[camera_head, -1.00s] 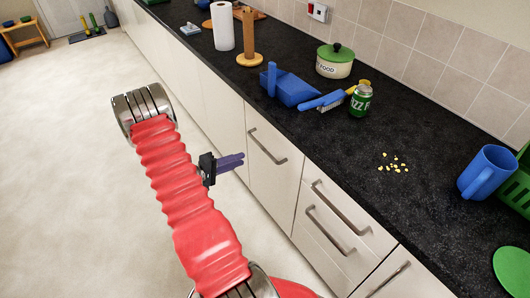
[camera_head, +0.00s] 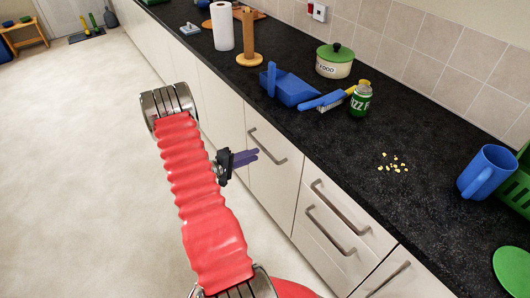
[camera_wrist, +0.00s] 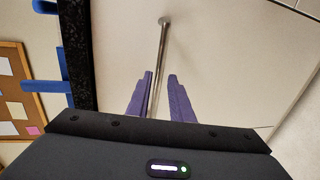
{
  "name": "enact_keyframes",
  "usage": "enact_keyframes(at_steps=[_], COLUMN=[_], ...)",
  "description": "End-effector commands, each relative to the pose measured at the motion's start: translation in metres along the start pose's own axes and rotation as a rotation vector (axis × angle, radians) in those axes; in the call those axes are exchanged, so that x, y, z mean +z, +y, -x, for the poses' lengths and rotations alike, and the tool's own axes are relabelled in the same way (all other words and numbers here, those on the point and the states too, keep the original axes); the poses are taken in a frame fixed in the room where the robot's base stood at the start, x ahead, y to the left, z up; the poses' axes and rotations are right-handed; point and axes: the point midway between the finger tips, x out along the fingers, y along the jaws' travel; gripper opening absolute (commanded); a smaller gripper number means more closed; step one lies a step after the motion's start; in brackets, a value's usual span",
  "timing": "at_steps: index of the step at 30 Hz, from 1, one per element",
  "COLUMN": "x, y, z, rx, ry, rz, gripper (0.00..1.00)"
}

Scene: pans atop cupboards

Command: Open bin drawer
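A tall cream front (camera_head: 268,182) under the worktop bears a slanting metal bar handle (camera_head: 268,147); nothing on it marks it as the bin drawer. It looks shut, flush with its neighbours. My gripper (camera_head: 257,155) has purple fingers and is beside the handle's left end. In the wrist view the gripper (camera_wrist: 160,75) is open, with the fingers either side of the line of the bar handle (camera_wrist: 162,50). I cannot tell whether the fingers reach past the bar or touch it.
Two shallower drawers (camera_head: 335,225) with bar handles are to the right. The black worktop (camera_head: 350,140) overhangs the fronts and carries a blue dustpan (camera_head: 292,88), a brush (camera_head: 322,102), a green can (camera_head: 360,101) and a blue mug (camera_head: 487,172). The pale floor (camera_head: 80,180) at left is clear.

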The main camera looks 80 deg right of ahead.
Motion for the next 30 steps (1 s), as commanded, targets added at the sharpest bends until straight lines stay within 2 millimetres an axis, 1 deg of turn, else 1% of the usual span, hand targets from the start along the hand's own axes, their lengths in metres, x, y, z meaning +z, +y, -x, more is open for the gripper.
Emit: enact_keyframes(at_steps=[1, 6, 9, 13, 18, 25, 26, 30], x=[0.001, 0.001, 0.001, 0.001, 0.000, 0.000, 0.000, -0.001], y=[0.000, -0.001, 0.000, -0.001, -0.001, 0.000, 0.000, 0.000], z=[-0.009, -0.035, -0.049, -0.063, -0.070, -0.070, -0.070, -0.070], rx=[0.000, -0.001, -0.001, 0.000, 0.000, 0.000, 0.000, 0.000], ry=[-0.003, -0.003, -0.002, -0.001, 0.001, 0.002, 0.002, 0.002], rz=[0.000, 0.000, 0.000, 0.001, 0.001, 0.001, 0.001, 0.001], gripper=[0.20, 0.20, 0.20, 0.20, 0.20, 0.20, 0.19, 0.10])
